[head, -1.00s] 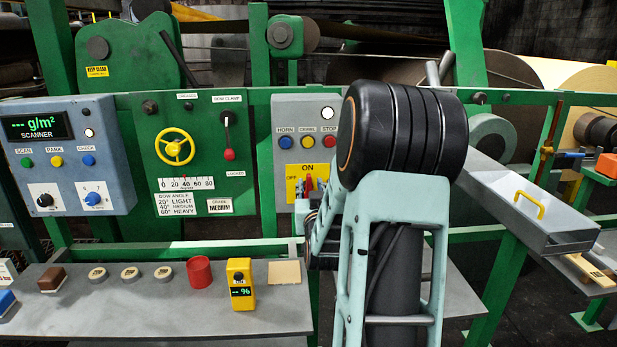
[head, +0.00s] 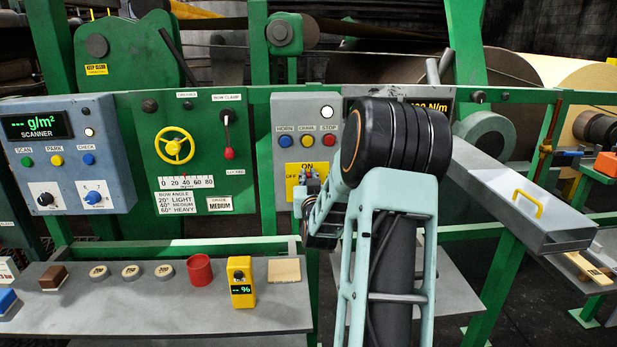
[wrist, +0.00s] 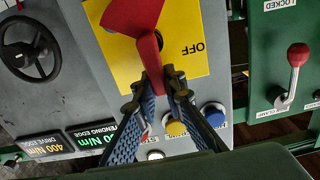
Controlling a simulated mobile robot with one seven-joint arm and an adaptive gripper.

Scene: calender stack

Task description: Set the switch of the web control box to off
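The web control box (head: 318,125) is a grey panel with a yellow ON/OFF plate (head: 291,171). In the wrist view the picture is upside down, and the plate (wrist: 198,72) shows OFF on the right. The red switch handle (wrist: 147,32) runs down from its hub towards my fingers, leaning a little to the OFF side. My gripper (wrist: 163,82) has its two blue fingers on either side of the handle's end, apparently shut on it. In the head view my gripper (head: 309,180) is small in front of the plate, and the handle is mostly hidden.
A dark handwheel (wrist: 28,48) shows on the neighbouring panel. A grey shelf (head: 150,310) with several small objects lies below.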

